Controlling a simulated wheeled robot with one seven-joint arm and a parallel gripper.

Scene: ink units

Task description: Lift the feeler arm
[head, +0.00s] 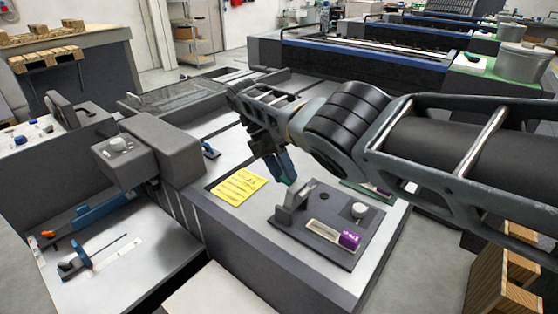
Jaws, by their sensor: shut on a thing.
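The feeler arm (294,202) is a light grey lever on a dark mounting plate (315,249), on top of the grey machine in the middle of the head view. It slants up from the plate towards my gripper (287,177). My gripper comes down from above and behind with its blue fingers shut at the lever's upper end, where a bit of green shows. The fingers partly hide that end, and the exact grip is too small to make out.
A yellow note (238,187) lies left of the plate. A grey boxy unit (125,155) stands at the left. A lower bench (110,260) holds blue-handled tools.

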